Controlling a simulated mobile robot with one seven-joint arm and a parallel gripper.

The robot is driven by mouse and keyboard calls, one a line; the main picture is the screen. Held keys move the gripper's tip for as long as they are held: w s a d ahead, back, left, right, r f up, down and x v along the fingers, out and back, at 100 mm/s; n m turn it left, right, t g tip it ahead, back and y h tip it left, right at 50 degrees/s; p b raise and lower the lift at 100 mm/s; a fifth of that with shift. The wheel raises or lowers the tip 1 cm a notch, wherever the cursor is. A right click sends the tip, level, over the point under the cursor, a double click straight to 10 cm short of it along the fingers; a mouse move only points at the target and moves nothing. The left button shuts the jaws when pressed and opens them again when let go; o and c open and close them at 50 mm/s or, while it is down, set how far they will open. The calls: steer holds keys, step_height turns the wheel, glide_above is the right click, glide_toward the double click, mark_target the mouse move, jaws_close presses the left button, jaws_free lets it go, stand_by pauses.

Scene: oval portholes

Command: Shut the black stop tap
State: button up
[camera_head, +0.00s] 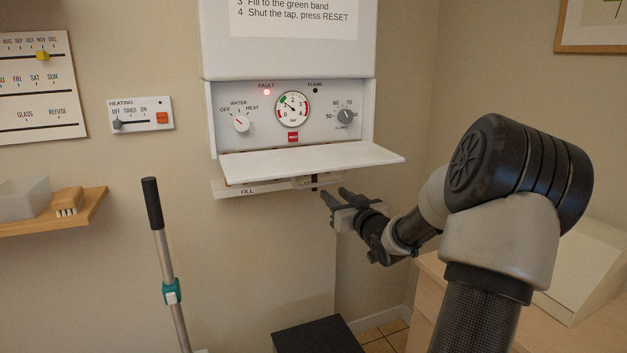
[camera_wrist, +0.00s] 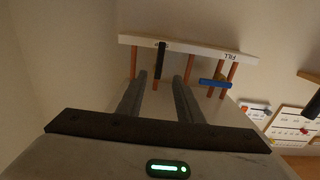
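The black stop tap (camera_wrist: 161,60) shows in the wrist view as a black lever, roughly parallel to the copper pipes and crossing the white FILL rail. In the head view its dark end (camera_head: 314,182) hangs under the boiler's open flap, partly hidden. My gripper (camera_wrist: 160,77) is open and empty, its two fingers apart and pointing at the lever. In the wrist view the lever appears between the fingertips; I cannot tell how deep it sits. In the head view my gripper (camera_head: 335,195) is just right of and below the lever.
A blue tap lever (camera_wrist: 215,83) lies across the neighbouring pipes. The white flap (camera_head: 310,162) juts out above my gripper. The gauge (camera_head: 292,109) and a lit red FAULT lamp (camera_head: 267,92) are on the panel. A black-gripped pole (camera_head: 152,205) stands left; a dark box (camera_head: 315,337) sits below.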

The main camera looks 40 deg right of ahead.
mark_target(315, 178)
steer(key=b+x, duration=0.2)
steer(key=x, duration=1.3)
steer(key=shift+w+d+f, duration=0.15)
steer(key=shift+w, duration=0.1)
jaws_close()
